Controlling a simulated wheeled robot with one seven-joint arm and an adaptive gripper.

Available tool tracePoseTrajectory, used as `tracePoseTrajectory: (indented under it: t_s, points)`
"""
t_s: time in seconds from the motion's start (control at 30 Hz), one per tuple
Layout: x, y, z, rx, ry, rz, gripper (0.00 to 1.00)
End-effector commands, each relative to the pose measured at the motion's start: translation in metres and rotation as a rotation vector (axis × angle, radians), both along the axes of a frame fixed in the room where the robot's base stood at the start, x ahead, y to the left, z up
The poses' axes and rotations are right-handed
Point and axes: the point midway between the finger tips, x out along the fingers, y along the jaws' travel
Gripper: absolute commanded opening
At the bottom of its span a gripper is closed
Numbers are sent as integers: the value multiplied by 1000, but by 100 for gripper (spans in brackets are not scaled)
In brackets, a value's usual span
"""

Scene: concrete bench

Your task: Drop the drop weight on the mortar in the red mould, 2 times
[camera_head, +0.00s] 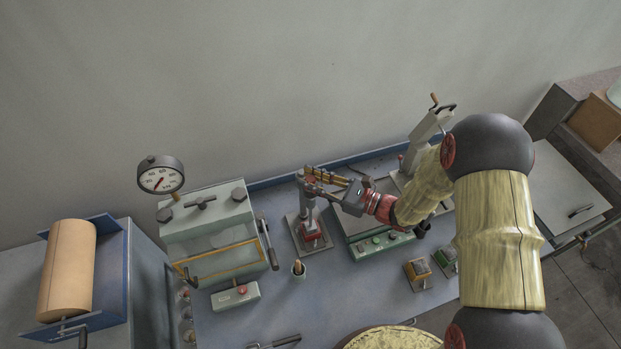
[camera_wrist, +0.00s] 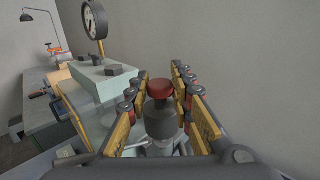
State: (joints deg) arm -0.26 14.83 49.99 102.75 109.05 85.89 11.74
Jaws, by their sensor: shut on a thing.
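The drop weight is a grey cylinder (camera_wrist: 160,122) with a red cap, upright between my fingers in the wrist view. My gripper (camera_head: 315,179) is shut on it, above the small drop stand at the middle of the bench. The red mould (camera_head: 311,233) sits on the stand's base, below my gripper in the head view. The mortar inside the mould is too small to make out. The gap between weight and mortar cannot be judged.
A pale green cabinet (camera_head: 207,221) with a dial gauge (camera_head: 160,176) stands left of the stand. A device with green buttons (camera_head: 381,244) is right.

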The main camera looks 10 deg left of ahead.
Motion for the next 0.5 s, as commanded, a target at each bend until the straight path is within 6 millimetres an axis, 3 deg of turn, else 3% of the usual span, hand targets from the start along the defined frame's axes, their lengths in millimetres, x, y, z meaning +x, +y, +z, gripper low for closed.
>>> tracePoseTrajectory:
  t_s: [0.2, 0.5]
  points:
    - [0, 0, 0, 0, 0, 0, 0]
    - [0, 0, 0, 0, 0, 0, 0]
